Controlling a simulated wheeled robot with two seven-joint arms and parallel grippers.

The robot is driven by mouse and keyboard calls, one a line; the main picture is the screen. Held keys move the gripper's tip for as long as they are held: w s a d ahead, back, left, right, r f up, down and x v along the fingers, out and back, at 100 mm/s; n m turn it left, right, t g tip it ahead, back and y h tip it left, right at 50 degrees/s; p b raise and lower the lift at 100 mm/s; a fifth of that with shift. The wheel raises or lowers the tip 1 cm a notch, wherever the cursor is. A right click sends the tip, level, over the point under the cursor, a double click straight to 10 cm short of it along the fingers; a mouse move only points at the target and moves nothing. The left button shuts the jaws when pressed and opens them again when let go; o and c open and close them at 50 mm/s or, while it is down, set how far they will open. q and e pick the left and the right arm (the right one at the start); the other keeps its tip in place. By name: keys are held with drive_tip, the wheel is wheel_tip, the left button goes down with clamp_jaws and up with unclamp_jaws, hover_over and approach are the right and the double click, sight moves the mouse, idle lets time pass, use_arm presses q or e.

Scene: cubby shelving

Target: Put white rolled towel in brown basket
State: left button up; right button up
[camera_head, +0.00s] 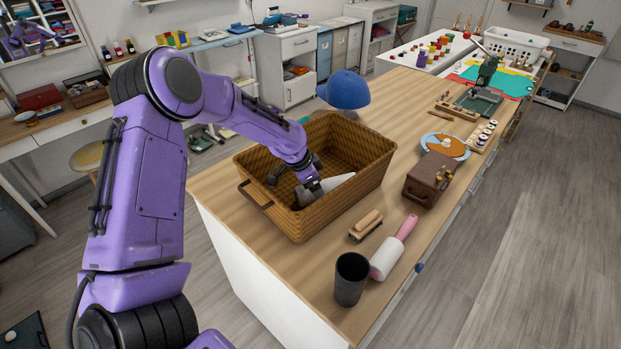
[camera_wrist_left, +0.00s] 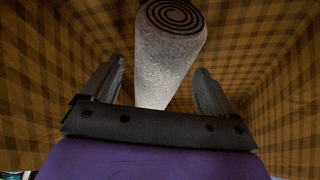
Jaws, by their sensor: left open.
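The brown basket (camera_head: 342,190) stands on the near end of the wooden counter, with a woven wall and a handle. The white rolled towel (camera_head: 335,184) lies inside it, low down; part of it is hidden behind my left gripper. My left gripper (camera_head: 311,193) reaches down into the basket at the towel's near end. In the left wrist view the towel (camera_wrist_left: 168,60) shows its spiral end and extends away between and beyond the fingers. There the left gripper (camera_wrist_left: 160,92) is open, with gaps on both sides of the towel. My right gripper is not in view.
Right of the basket are a brush (camera_head: 367,224), a pink-handled roller (camera_head: 394,248), a dark cup (camera_head: 351,278) and a brown box (camera_head: 430,179). A blue cap (camera_head: 344,89) is behind the basket. A plate (camera_head: 445,147) lies farther back. The basket walls (camera_wrist_left: 275,85) surround the left gripper closely.

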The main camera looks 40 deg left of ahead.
use_arm(q)
drive_tip(key=b+v, duration=0.1)
drive_tip(key=v, duration=1)
